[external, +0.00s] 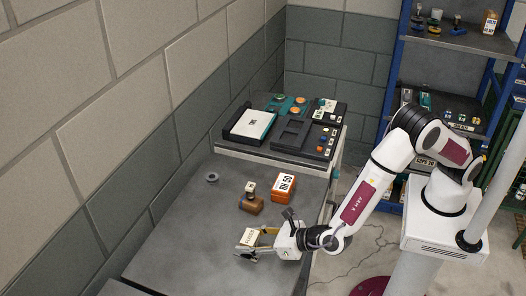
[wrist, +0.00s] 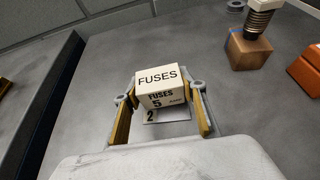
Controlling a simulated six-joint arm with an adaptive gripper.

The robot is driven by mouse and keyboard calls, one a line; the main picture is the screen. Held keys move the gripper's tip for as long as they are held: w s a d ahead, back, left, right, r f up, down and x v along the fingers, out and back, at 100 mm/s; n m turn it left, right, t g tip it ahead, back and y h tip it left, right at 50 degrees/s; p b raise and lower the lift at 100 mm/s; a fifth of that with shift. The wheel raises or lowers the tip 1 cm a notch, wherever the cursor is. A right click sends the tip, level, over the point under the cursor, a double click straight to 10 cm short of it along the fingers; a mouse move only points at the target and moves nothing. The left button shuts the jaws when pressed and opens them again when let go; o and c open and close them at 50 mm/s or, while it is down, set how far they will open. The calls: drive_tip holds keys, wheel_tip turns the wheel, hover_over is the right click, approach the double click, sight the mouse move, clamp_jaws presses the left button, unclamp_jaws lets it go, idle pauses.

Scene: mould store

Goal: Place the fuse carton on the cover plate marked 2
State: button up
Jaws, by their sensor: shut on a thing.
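The fuse carton (wrist: 158,82) is a small cream box with "FUSES" on its top and a 5 on its near side. My gripper (wrist: 160,92) is shut on it, one yellow-brown pad at each side. The carton also shows at my gripper (external: 257,243) in the external view, as a pale box (external: 250,236) over the bench. The grey cover plate (wrist: 178,115) marked 2 shows just below the carton in the wrist view, largely hidden by it. I cannot tell whether the carton touches the plate.
A brown block with a metal-threaded part (external: 251,204) and an orange carton (external: 284,186) stand behind my gripper. A small grey ring (external: 212,177) lies farther back. A dark organiser (external: 290,128) fills the far end. The bench's left side is mostly clear.

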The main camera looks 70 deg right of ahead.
drive_tip(key=shift+f, duration=0.5)
drive_tip(key=shift+f, duration=0.1)
drive_tip(key=o, duration=1.2)
drive_tip(key=shift+c, duration=0.2)
drive_tip(key=shift+s, duration=0.15)
drive_tip(key=shift+s+a+r, duration=0.1)
drive_tip(key=shift+s+r, duration=0.35)
drive_tip(key=shift+s, duration=0.15)
drive_tip(key=v, duration=1)
drive_tip(key=shift+s, duration=0.15)
drive_tip(key=shift+r, duration=0.1)
